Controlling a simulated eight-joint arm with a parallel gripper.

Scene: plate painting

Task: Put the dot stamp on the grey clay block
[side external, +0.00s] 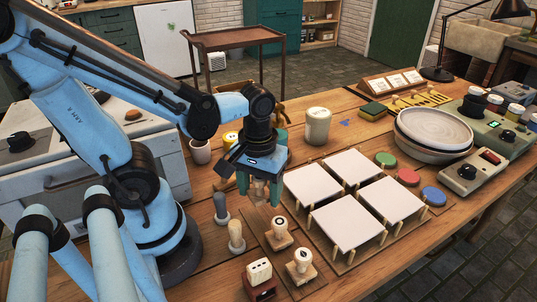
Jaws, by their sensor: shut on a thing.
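My gripper (260,197) points down at the left of the white tiles, with its teal fingers shut on a pale, partly hidden thing (259,189), perhaps a stamp. The fingers cover most of it, so I cannot read any mark on it. Just below, two wooden stamps with round, white-topped handles stand on a brown board: one stamp (278,232) nearer my gripper and one stamp (301,266) closer to the front. Their top marks are dark and too small to tell apart surely. I cannot make out the grey clay block with certainty.
Four white tiles (343,224) stand on pegs right of my gripper. A dark grey-handled tool (221,207) and a beige-handled tool (236,236) stand at its left. A red box (261,281) is in front. Green, red and blue pads (408,177) and stacked plates (433,130) lie right.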

